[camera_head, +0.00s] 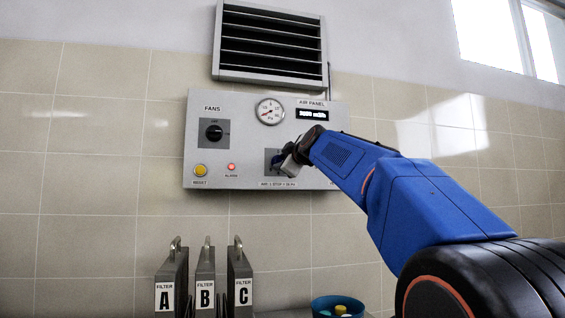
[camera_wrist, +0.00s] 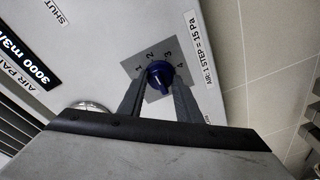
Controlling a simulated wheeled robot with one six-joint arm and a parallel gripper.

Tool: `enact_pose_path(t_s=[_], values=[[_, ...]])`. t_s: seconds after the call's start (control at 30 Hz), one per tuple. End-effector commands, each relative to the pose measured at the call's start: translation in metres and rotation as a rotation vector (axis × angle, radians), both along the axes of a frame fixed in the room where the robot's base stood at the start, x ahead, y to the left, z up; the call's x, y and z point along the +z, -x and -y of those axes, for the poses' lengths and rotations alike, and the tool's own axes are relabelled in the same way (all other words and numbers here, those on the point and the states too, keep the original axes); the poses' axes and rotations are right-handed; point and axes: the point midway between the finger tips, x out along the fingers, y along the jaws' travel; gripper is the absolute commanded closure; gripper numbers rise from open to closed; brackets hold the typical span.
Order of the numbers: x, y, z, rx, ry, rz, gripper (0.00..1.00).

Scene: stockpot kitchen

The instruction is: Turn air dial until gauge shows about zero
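The blue air dial (camera_wrist: 160,71) sits on a grey square plate marked 1 to 4 in the wrist view. A label beside it reads "1 step = 15 Pa". My gripper (camera_wrist: 160,88) has one finger on each side of the dial and appears shut on it. In the head view the dial (camera_head: 277,161) is partly hidden by my gripper (camera_head: 288,166). The exact reading is too small to tell.
The grey panel (camera_head: 202,118) also holds a black fans knob (camera_head: 214,132), a yellow reset button (camera_head: 200,170), a lit red alarm lamp (camera_head: 232,167) and a display (camera_head: 312,114). Filters A, B and C (camera_head: 205,270) and a blue bin (camera_head: 337,308) are below. A vent (camera_head: 270,45) is above.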

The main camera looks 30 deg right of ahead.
Motion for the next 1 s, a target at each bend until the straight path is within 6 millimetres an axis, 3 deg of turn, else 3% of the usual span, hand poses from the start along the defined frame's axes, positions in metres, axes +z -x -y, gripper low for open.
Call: enact_pose_path(t_s=[0.47,1.0], values=[[-0.0013,0.0002,-0.0003,0.001,-0.154,0.043,0.91],[-0.0032,0.0001,-0.0013,0.001,-0.634,0.180,0.91]])
